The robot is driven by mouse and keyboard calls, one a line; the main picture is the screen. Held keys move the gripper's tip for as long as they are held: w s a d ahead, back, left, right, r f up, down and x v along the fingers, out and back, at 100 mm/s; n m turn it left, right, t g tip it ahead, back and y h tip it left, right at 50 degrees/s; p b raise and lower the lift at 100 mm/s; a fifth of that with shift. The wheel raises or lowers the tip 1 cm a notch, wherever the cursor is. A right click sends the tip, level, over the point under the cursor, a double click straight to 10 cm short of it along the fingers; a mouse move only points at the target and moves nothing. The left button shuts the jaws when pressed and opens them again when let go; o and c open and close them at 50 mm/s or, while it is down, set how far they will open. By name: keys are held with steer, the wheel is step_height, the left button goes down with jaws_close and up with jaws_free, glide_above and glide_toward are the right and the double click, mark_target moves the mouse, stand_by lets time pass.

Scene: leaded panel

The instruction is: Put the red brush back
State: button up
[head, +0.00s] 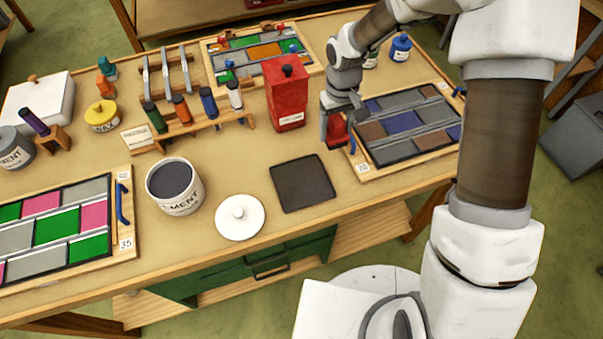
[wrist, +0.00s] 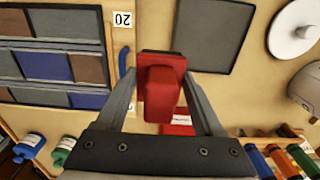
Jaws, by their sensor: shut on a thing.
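My gripper (head: 338,128) is shut on the red brush (head: 338,133), just left of the panel numbered 20 at the right of the bench. In the wrist view the red brush (wrist: 162,88) sits between the fingertips of my gripper (wrist: 160,80), a blocky red piece with a wider far end. Whether it touches the bench I cannot tell. A wooden rack (head: 195,133) left of the red canister holds green, orange, blue and white-topped handled tools. A red canister (head: 287,97) stands between the rack and my gripper.
A dark square mat (head: 302,183), a white round lid (head: 240,217) and an open cement tub (head: 174,186) lie toward the front. Leaded panels (head: 405,128) lie at right, back and front left. Bare bench shows around the mat.

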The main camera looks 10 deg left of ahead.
steer(key=s+a+f, duration=0.4)
steer(key=s, duration=0.1)
steer(key=s+a+f+p, duration=0.1)
steer(key=s+a+f, duration=0.1)
steer(key=s, duration=0.1)
steer(key=shift+a+f, duration=0.15)
steer(key=shift+a, duration=0.2)
steer(key=shift+f+p, duration=0.35)
steer(key=shift+f, duration=1.65)
steer(key=shift+f, duration=0.15)
steer(key=o, duration=1.2)
step_height(320, 180, up, 12)
steer(key=shift+r+b, duration=0.2)
steer(key=shift+b, duration=0.1)
